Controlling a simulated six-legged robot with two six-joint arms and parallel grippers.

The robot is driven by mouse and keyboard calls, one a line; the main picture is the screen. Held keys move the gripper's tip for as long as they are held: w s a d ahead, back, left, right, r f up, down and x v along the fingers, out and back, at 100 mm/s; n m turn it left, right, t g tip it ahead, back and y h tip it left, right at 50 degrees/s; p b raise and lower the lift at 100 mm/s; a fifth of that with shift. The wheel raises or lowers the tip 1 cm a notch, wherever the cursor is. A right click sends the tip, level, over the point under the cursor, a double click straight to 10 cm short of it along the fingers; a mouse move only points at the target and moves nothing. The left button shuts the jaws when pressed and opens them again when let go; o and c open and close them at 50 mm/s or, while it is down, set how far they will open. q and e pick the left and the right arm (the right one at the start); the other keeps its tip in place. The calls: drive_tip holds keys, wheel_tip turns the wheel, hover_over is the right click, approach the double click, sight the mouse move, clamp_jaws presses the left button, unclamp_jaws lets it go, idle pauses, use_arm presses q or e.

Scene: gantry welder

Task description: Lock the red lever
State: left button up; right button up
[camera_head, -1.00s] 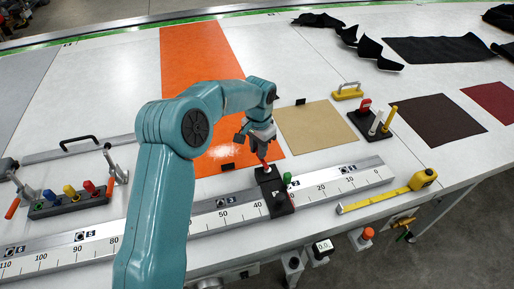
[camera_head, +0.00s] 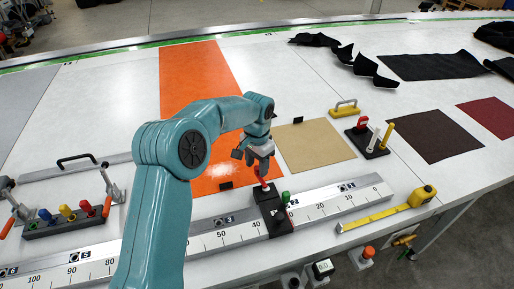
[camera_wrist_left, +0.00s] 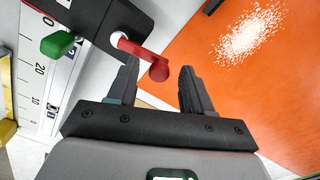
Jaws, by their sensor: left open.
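The red lever (camera_head: 262,185) sits on a black block (camera_head: 272,210) mounted on the ruler rail. In the left wrist view the red lever (camera_wrist_left: 142,55) runs from its pivot on the black block (camera_wrist_left: 105,25) to a rounded end. My left gripper (camera_head: 262,176) is just above the lever in the head view. In the wrist view my left gripper (camera_wrist_left: 160,70) is open, and the lever's rounded end shows between its fingertips. I cannot tell whether a finger touches it. A green lever (camera_wrist_left: 57,44) is on the block's other side. My right gripper is not in view.
The ruler rail (camera_head: 335,200) runs along the table's front. An orange sheet (camera_head: 200,75) and a tan sheet (camera_head: 315,145) lie behind. A yellow tape measure (camera_head: 422,195) lies to the right. A rack with coloured handles (camera_head: 65,222) stands at left.

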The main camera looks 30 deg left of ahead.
sight(257, 168)
use_arm(q)
wheel_tip(257, 168, up, 15)
drive_tip(key=shift+w, duration=0.1)
idle(0.4)
